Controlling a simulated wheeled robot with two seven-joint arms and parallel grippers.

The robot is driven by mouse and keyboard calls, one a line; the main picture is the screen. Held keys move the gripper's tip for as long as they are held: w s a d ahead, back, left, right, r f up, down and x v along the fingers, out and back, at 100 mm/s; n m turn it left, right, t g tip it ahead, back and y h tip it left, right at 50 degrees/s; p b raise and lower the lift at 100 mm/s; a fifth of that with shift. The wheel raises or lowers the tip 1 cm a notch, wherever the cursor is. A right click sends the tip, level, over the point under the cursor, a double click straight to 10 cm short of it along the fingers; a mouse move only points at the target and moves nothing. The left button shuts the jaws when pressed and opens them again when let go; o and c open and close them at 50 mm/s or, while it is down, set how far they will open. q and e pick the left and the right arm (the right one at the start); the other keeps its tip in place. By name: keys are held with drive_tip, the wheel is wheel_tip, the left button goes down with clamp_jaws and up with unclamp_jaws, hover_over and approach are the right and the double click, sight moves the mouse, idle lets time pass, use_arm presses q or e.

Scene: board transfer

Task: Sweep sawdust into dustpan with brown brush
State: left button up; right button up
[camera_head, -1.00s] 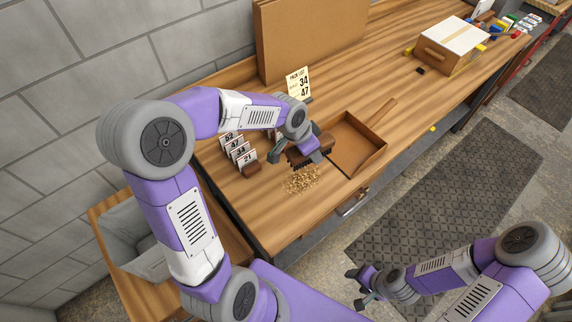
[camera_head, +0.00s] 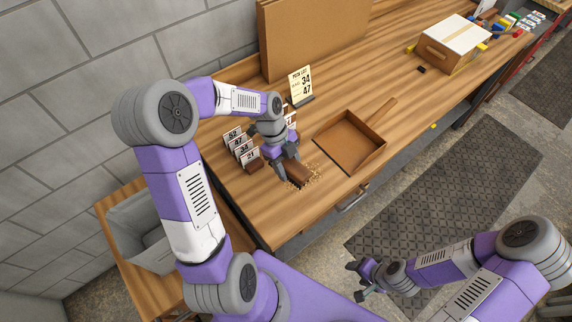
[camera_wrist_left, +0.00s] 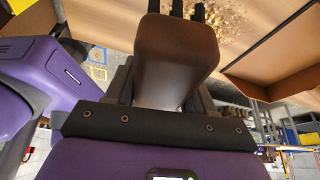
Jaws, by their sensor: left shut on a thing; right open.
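My left gripper (camera_head: 284,165) is shut on the brown brush (camera_head: 298,173), which is low over the workbench. The brush block (camera_wrist_left: 177,55) fills the middle of the left wrist view, with dark bristles at its far end. Sawdust (camera_head: 314,178) lies on the wood around the brush, partly hidden by it. The sawdust also shows past the bristles in the left wrist view (camera_wrist_left: 228,22). The brown dustpan (camera_head: 350,142) lies to the right of the brush, apart from it, and looks empty. My right gripper (camera_head: 358,279) is open and empty, away from the bench over the floor.
Numbered cards (camera_head: 240,147) stand left of the brush, and a pack list sign (camera_head: 301,86) stands behind. A cardboard panel (camera_head: 312,38) leans at the back. A wooden box (camera_head: 453,44) sits far right. A grey bin (camera_head: 142,235) stands at lower left.

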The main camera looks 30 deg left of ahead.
use_arm(q)
drive_tip(key=shift+s+a+m+g, duration=0.1)
drive_tip(key=shift+s+m+g, duration=0.25)
drive_tip(key=shift+m, duration=0.45)
drive_tip(key=shift+s+f, duration=0.1)
drive_tip(key=shift+f, duration=0.05)
drive_tip(key=shift+f+b, duration=1.9)
drive_tip(key=shift+f, duration=0.55)
drive_tip(key=shift+r, duration=0.1)
